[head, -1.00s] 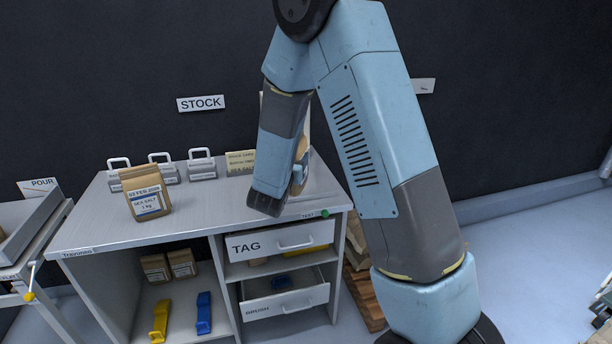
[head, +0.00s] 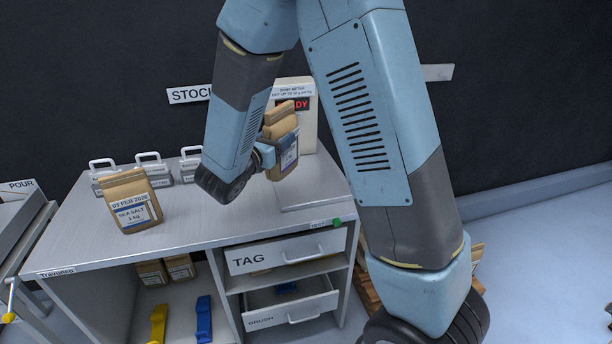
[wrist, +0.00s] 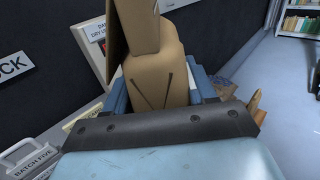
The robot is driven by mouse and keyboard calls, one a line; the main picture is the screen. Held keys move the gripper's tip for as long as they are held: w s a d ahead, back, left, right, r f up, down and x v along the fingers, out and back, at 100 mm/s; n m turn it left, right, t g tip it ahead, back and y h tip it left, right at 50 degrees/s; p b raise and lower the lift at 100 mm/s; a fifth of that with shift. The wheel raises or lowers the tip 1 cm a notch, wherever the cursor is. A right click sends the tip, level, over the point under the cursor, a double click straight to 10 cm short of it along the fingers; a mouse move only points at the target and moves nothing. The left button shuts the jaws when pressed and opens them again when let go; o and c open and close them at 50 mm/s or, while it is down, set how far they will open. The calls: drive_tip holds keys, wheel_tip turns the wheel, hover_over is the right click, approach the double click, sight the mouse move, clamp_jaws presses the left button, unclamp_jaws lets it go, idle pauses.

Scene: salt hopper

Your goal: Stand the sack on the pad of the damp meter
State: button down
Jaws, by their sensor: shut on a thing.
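A brown paper sack (head: 284,128) with a label is in my gripper (head: 266,154). It is tilted and appears held above the bench. In the wrist view the sack (wrist: 150,70) sits between the two blue jaws (wrist: 160,92), which are shut on it. The damp meter (head: 309,128) is a pale upright panel behind the sack, with a red display partly covered by it. The meter's flat pad (head: 318,193) lies in front of the panel, to the right of and below the sack. It looks bare where visible.
Another sea salt sack (head: 131,204) stands at the bench's left. Several handled batch blocks (head: 151,170) line the back. The TEST button (head: 337,223) is on the bench's front edge. The BRUSH drawer (head: 291,309) is pulled out. The bench middle (head: 190,213) is clear.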

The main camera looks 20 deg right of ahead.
drive_tip(key=w+d+f, duration=1)
drive_tip(key=f, duration=0.3)
drive_tip(key=shift+d, duration=0.25)
drive_tip(key=shift+c, duration=1.8)
unclamp_jaws()
drive_tip(key=shift+s, duration=0.1)
drive_tip(key=shift+s+a, duration=0.1)
